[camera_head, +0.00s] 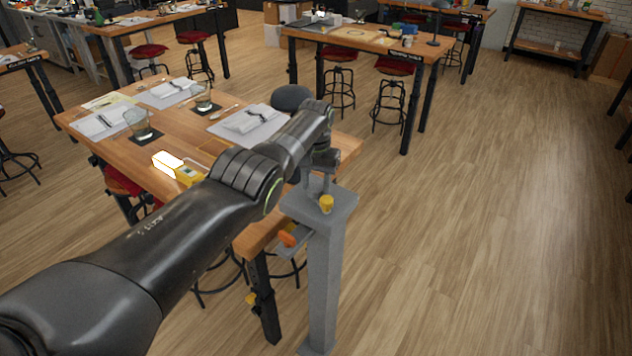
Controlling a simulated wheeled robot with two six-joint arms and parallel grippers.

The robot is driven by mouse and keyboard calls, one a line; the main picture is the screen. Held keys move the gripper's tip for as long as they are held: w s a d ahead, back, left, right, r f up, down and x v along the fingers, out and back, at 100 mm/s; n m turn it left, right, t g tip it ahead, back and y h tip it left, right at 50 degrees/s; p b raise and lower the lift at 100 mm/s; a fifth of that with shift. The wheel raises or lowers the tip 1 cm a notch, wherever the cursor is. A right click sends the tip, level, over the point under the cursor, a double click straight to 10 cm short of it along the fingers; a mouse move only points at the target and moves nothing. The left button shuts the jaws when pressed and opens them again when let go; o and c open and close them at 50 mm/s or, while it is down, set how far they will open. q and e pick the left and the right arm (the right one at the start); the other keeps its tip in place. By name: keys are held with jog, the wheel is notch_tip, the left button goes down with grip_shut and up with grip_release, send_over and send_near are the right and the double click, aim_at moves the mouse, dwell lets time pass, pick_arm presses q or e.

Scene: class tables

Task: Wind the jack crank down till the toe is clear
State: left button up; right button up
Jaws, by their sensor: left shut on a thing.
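A grey jack post (324,275) stands on the floor at the corner of the wooden table, with a flat grey top plate. A small yellow knob (326,203) shows on the top plate, by my gripper; I take it for part of the crank. A grey toe plate (290,244) with an orange piece (287,239) juts left from the post, below the tabletop's edge; whether it touches the table is unclear. My left gripper (318,186) points down over the jack top and is shut on the crank; my wrist hides much of the hold. My right gripper is out of view.
The floor (480,220) right of the jack is clear.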

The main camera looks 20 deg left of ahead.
aim_at(316, 186)
pick_arm(q)
jog(key=shift+n, duration=0.3)
jog(key=o, duration=1.4)
notch_tip(316, 186, up, 4)
jog(key=shift+f+p, duration=0.2)
jog(key=shift+p, duration=0.55)
jog(key=shift+r+b, duration=1.8)
jog(key=shift+r, duration=5.1)
